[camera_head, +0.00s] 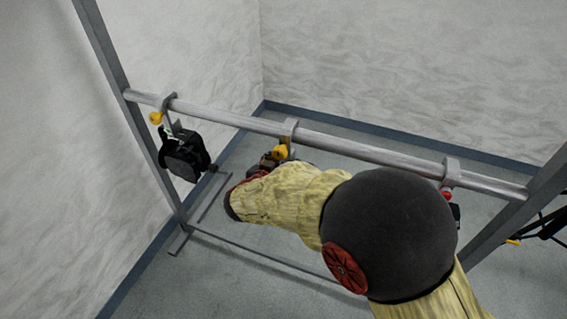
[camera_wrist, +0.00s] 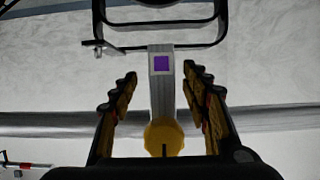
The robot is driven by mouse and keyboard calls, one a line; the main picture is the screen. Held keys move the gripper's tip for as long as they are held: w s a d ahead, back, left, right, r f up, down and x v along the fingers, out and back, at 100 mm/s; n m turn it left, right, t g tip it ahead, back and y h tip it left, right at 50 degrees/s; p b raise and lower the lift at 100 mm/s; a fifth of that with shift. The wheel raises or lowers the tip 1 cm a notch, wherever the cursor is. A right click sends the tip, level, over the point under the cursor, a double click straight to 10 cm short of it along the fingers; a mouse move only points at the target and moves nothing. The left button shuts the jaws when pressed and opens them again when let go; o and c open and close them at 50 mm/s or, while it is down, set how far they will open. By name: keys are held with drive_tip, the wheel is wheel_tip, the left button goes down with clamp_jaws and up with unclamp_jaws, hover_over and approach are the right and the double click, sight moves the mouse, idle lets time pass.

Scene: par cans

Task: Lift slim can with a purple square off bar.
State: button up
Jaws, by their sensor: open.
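The hook clamp with a purple square (camera_wrist: 161,64) is a grey strip in the middle of the wrist view, with a yellow knob (camera_wrist: 164,138) at its lower end. My gripper (camera_wrist: 159,77) is open, with one finger on each side of this strip and gaps between. A black yoke (camera_wrist: 222,22) shows at the top of the wrist view; the can's body is not clear there. In the head view the middle clamp (camera_head: 289,128) hangs on the bar (camera_head: 351,148), with its yellow knob (camera_head: 280,152) beside my gripper. My arm hides most of what hangs below it.
A black can (camera_head: 184,157) with a yellow knob hangs at the bar's left. Another clamp (camera_head: 450,172) with a red knob is at the right, its can mostly hidden. Uprights (camera_head: 117,75) stand at both bar ends. Bare bar lies between the clamps.

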drive_tip(key=b+x, duration=0.2)
drive_tip(key=x, duration=0.2)
drive_tip(key=shift+w+f, duration=0.15)
drive_tip(key=shift+f, duration=0.05)
drive_tip(key=shift+w+b, duration=0.35)
drive_tip(key=shift+w, duration=0.05)
drive_tip(key=c, duration=0.3)
clamp_jaws()
idle(0.4)
drive_tip(key=shift+r, duration=0.25)
